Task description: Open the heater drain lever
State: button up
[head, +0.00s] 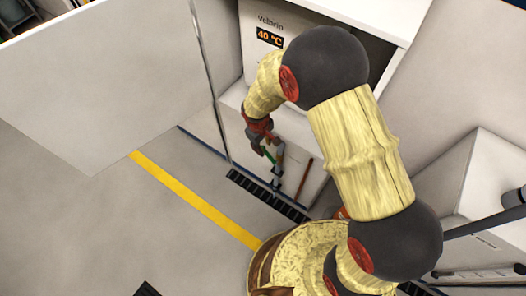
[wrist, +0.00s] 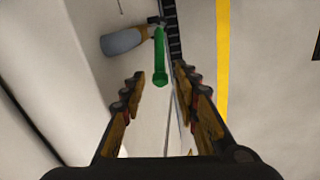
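The heater (head: 268,20) is a white cabinet reading 40 °C. Below it, the green drain lever (head: 267,154) shows small beside my gripper. In the wrist view the green lever (wrist: 160,62) points back toward me, its rounded near end in line with the gap between my fingers. It joins a grey-blue pipe fitting (wrist: 122,42) at its far end. My gripper (wrist: 158,76) is open, with a finger on each side of the lever's line and visible gaps to both. I cannot tell how deep the lever's end lies between the fingertips. My gripper (head: 262,138) partly hides the lever in the head view.
A dark floor grate (head: 262,196) runs below the drain. A reddish-brown pipe (head: 304,176) stands right of the lever. A white partition (head: 110,70) with a metal edge post is at left. The grey floor with a yellow stripe (head: 195,200) is clear.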

aim_at(264, 149)
jog(key=f, duration=0.2)
jog(key=f+b, duration=0.2)
jog(key=f, duration=0.1)
jog(key=shift+w+d+f, duration=0.25)
jog(key=shift+d+f, duration=0.05)
jog(key=shift+f, duration=0.05)
jog(key=c, duration=0.8)
jog(key=shift+r, duration=0.1)
grip_shut()
